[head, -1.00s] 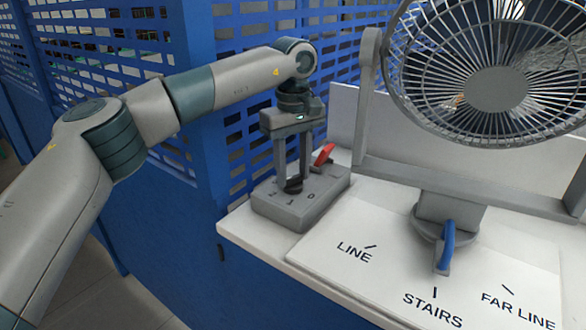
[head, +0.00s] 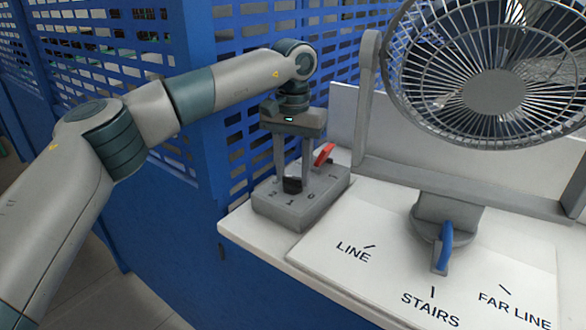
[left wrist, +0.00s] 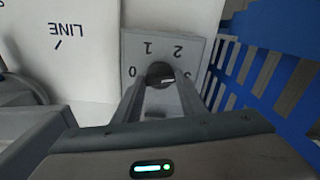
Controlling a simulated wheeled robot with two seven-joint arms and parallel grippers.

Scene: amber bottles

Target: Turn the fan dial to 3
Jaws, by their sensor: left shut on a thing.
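The fan dial is a small black knob (head: 292,185) on top of a grey control box (head: 285,212) at the shelf's left corner. My left gripper (head: 293,182) points straight down and is shut on the dial. In the left wrist view the dial (left wrist: 159,70) sits between the fingertips, ringed by the marks 0, 1, 2 and 3. The 3 is partly hidden by a finger. A short pale mark shows near the dial, but I cannot tell which number the dial points to. My right gripper is not in view.
A red lever (head: 323,154) stands on the same box, close behind the gripper. The fan (head: 493,92) stands to the right, with a blue handle (head: 446,243) at its base above the LINE, STAIRS and FAR LINE marks. Blue slotted panels (head: 235,100) rise behind the arm.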

